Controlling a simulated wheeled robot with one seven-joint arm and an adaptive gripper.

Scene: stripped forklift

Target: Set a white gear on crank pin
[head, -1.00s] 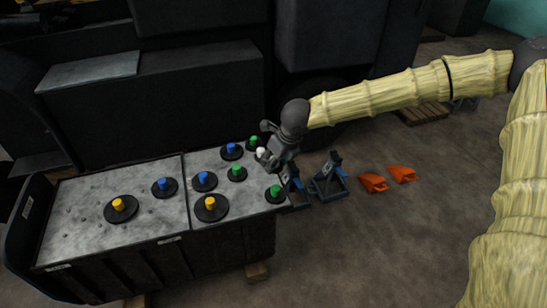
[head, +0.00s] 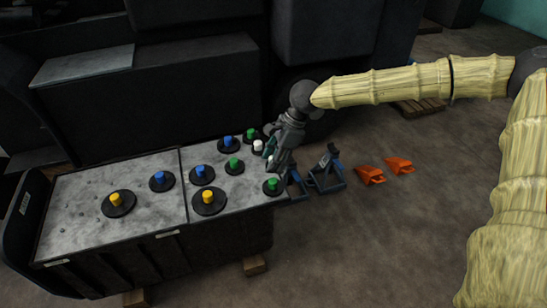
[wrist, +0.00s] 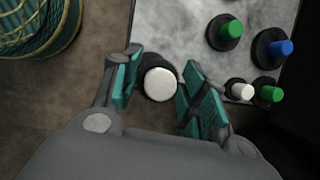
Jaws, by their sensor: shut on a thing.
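My gripper (wrist: 160,88) is shut on a white gear, a black disc with a round white knob (wrist: 160,84), which sits between the teal finger pads in the wrist view. In the head view, my gripper (head: 269,156) is over the right end of the grey-topped block, and its fingers largely hide the held gear. A second white-knobbed gear (head: 257,147) stands on the block top just left of the gripper; it also shows in the wrist view (wrist: 241,91). I cannot make out the crank pin in either view.
The grey block top (head: 75,208) holds several black discs with green, blue and yellow knobs; a green one (head: 272,185) stands near the gripper. Blue-grey stands (head: 327,172) and orange wedges (head: 370,174) are on the floor to the right. A dark machine body rises behind.

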